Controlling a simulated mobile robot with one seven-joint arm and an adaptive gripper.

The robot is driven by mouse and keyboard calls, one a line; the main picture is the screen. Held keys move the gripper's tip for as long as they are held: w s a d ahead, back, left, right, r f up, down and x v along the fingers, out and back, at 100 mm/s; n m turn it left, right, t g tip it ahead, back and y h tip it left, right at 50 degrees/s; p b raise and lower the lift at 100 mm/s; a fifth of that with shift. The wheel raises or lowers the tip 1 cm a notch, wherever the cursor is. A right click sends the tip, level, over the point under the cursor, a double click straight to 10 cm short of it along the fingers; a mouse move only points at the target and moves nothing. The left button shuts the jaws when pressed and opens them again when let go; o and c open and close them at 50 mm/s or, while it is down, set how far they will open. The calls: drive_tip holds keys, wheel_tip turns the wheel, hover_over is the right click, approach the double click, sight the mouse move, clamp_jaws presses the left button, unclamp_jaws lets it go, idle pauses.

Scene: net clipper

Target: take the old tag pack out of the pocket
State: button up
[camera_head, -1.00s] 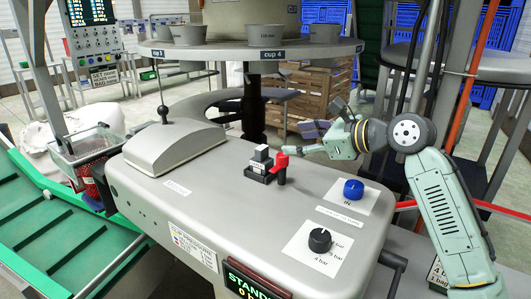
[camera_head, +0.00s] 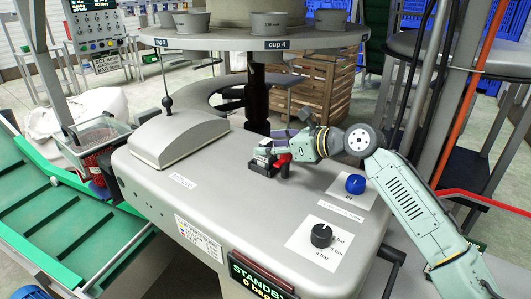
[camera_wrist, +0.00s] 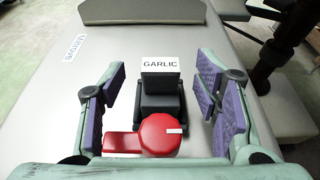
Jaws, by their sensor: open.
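The tag pocket is a small black holder (camera_wrist: 160,105) on top of the grey machine, and it also shows in the head view (camera_head: 260,168). A dark blocky pack (camera_wrist: 160,82) stands upright in it, its top above the holder. A white plate reading GARLIC (camera_wrist: 160,63) shows just behind the pack. A red lever knob (camera_wrist: 160,134) sits at the holder's near side, and also shows in the head view (camera_head: 284,160). My gripper (camera_wrist: 161,76) is open, its purple-padded fingers on either side of the pack, apart from it. In the head view, my gripper (camera_head: 276,146) partly hides the pack.
A blue knob (camera_head: 355,184) and a black pressure knob (camera_head: 321,235) stand on the machine top at the near right. A grey raised cover (camera_head: 180,138) stands at the left. A round table with grey cups (camera_head: 269,23) is behind. The top between is mostly clear.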

drive_tip(key=shift+w+a+f, duration=0.15)
drive_tip(key=shift+w+a, duration=0.1)
drive_tip(key=shift+c, duration=0.2)
drive_tip(key=c, duration=1.3)
drive_tip(key=shift+r+b, duration=0.3)
drive_tip(key=shift+r, duration=0.25)
wheel_tip(320, 180, up, 2)
drive_tip(key=shift+r+b, duration=0.1)
drive_tip(key=shift+b, duration=0.35)
drive_tip(key=shift+s+a+r+b, duration=0.1)
drive_tip(key=shift+s+a+b, duration=0.2)
drive_tip(key=shift+s+a, duration=1.8)
drive_tip(key=shift+s+a+f+b, duration=0.1)
drive_tip(key=shift+s+a+b, duration=0.2)
drive_tip(key=shift+s+a, duration=1.8)
drive_tip(key=shift+s+a+r+b, duration=0.1)
drive_tip(key=shift+s+a+b, duration=0.2)
drive_tip(key=shift+s+a, duration=1.8)
